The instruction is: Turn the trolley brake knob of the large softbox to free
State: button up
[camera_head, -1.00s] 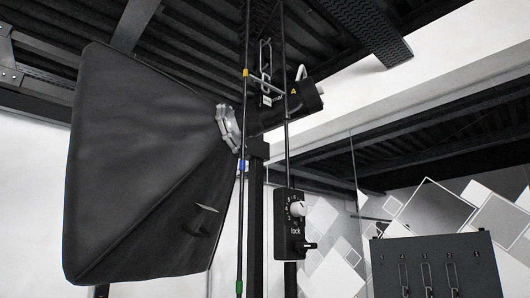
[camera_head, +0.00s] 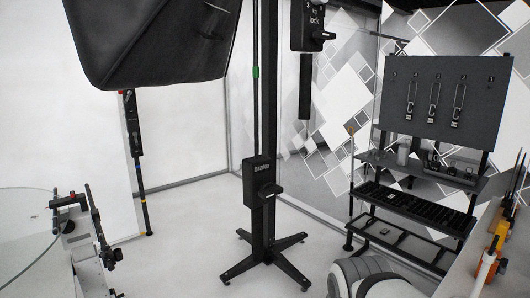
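The large softbox (camera_head: 150,40) is black and hangs at the top left, cut off by the upper edge. Its black trolley stand (camera_head: 264,120) rises at the centre from a cross-shaped foot (camera_head: 265,262). Low on the column is a black box labelled "brake" (camera_head: 253,190). The black brake knob (camera_head: 268,192) sticks out from its front with a handle that looks roughly level, pointing right. Any setting marks around the knob are too small to read. My gripper is not in view.
A rack with a pegboard (camera_head: 445,100) and shelves stands at right. A glass disc (camera_head: 22,235) with a metal mechanism (camera_head: 90,235) is at left. White floor around the foot looks mostly clear.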

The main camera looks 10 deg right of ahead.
aim_at(267, 190)
jog(key=z, duration=0.6)
jog(key=k, duration=1.5)
jog(key=u, duration=0.45)
jog(key=i, duration=1)
jog(key=u, duration=0.05)
